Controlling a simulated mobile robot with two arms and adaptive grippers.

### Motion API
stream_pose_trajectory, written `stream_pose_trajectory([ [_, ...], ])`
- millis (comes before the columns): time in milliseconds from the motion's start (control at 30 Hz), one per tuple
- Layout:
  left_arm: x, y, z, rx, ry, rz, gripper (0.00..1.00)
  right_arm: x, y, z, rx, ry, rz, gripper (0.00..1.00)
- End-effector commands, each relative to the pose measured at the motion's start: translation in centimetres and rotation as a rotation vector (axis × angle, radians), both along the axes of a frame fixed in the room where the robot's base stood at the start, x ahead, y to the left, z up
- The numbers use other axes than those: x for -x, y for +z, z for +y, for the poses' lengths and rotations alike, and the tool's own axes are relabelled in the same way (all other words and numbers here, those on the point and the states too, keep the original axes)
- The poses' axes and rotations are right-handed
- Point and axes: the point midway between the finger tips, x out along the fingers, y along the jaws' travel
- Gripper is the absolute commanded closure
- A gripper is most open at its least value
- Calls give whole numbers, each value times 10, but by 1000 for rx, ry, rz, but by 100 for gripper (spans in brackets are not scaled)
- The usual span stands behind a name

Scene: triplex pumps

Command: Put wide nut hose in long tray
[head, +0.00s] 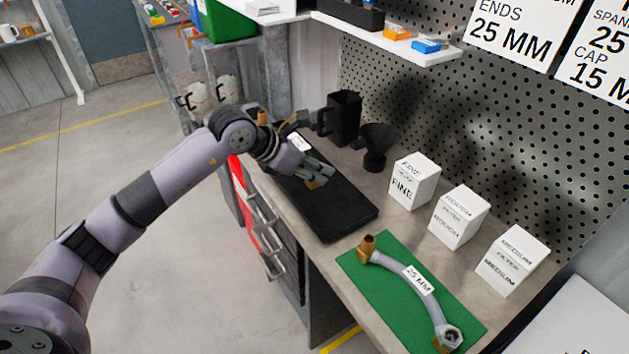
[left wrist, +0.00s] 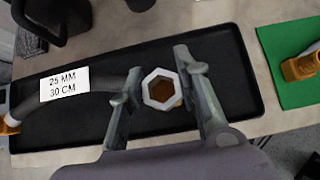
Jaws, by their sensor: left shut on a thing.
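My left gripper (head: 314,176) is shut on the nut end of a grey hose, the wide nut hose (left wrist: 100,80). Its pale hex nut (left wrist: 162,89) with a brown inside sits between the fingers in the left wrist view. The hose has a white label reading "25 MM 30 CM". Its other brass end (left wrist: 8,125) lies at the tray's far end; it also shows in the head view (head: 263,117). The long black tray (head: 345,218) is beneath the gripper and hose. I cannot tell whether the hose touches the tray floor. My right gripper is not in view.
A second hose (head: 407,273) labelled "25 MM" lies on a green mat (head: 373,286). Three white filter boxes (head: 413,184) stand along the pegboard. A black jug (head: 344,117) and black funnel (head: 376,146) stand behind the tray. A shelf (head: 385,38) overhangs the bench.

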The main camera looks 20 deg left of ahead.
Motion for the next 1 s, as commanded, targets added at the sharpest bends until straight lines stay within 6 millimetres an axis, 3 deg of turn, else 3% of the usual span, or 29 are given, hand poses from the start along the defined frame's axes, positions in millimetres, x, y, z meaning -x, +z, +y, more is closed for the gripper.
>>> stream_pose_trajectory([
  [167,0,-11,0,1,-1,-2,100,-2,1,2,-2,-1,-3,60],
  [400,0,-44,0,1,-1,0,100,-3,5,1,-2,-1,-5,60],
  [600,-1,-47,0,1,0,-3,100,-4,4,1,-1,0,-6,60],
  [633,0,-48,0,1,1,0,69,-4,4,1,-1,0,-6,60],
  [900,0,-48,0,0,0,0,51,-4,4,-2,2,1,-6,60],
  [1000,0,-48,0,0,0,0,50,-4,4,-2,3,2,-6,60],
])
